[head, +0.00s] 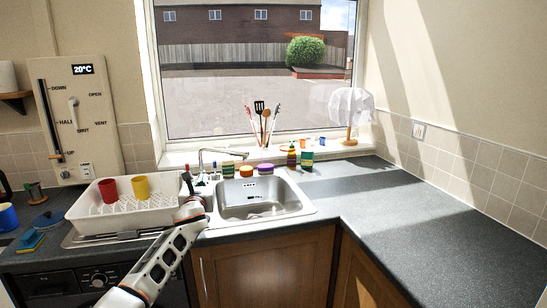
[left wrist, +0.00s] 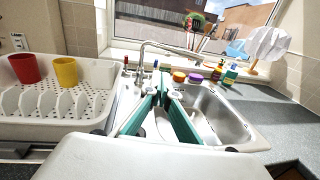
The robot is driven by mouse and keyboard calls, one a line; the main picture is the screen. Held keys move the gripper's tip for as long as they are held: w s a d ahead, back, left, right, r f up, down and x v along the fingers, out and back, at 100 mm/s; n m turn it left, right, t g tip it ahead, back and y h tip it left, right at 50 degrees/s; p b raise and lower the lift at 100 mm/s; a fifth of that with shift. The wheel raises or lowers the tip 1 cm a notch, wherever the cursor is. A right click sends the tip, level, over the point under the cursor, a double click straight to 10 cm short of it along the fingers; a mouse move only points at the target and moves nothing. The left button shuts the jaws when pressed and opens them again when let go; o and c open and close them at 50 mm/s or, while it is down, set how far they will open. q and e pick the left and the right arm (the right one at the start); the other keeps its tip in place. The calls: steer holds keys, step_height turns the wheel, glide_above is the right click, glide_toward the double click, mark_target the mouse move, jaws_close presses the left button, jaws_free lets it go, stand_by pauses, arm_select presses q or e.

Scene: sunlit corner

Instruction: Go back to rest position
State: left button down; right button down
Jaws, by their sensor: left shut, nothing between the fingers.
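My left gripper (head: 188,181) is shut and empty. It is raised in front of the left edge of the steel sink (head: 308,207), beside the white dish rack (head: 78,213). In the left wrist view, its green fingers (left wrist: 163,82) come together at the tips, in front of the sink basin. My left arm reaches up from the bottom left of the head view. My right gripper is in neither view.
A red cup (head: 108,190) and a yellow cup (head: 140,187) stand in the rack. A white lamp (head: 351,108) stands by the window. The right worktop (head: 440,230) is clear.

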arm_select(q)
steer(key=s+f+n, duration=0.1)
steer(key=f, duration=0.3)
steer(key=s+f+n+g, duration=0.1)
steer(key=f, duration=0.3)
steer(key=s+f+n+h, duration=0.1)
steer(key=f+n, duration=0.1)
steer(key=f, duration=0.2)
steer(key=shift+s+d+f, duration=0.3)
steer(key=shift+d+f, duration=0.05)
steer(key=shift+d, duration=0.05)
steer(key=s+d+f+n+g+h, duration=0.1)
steer(key=s+f+n+g+h, duration=0.15)
steer(key=s+f+n, duration=1.15)
steer(key=s+f+n+g, duration=0.1)
steer(key=s+f+n, duration=0.3)
steer(key=s, duration=0.9)
steer(key=s+f+n+g, duration=0.1)
steer(key=s+f+n, duration=0.3)
steer(key=s, duration=0.9)
steer(key=s+f+n+g, duration=0.2)
steer(key=s+f+n, duration=0.3)
steer(key=s, duration=0.9)
step_height(320, 180, down, 3)
steer(key=shift+r+h, duration=0.1)
steer(key=shift+h, duration=0.25)
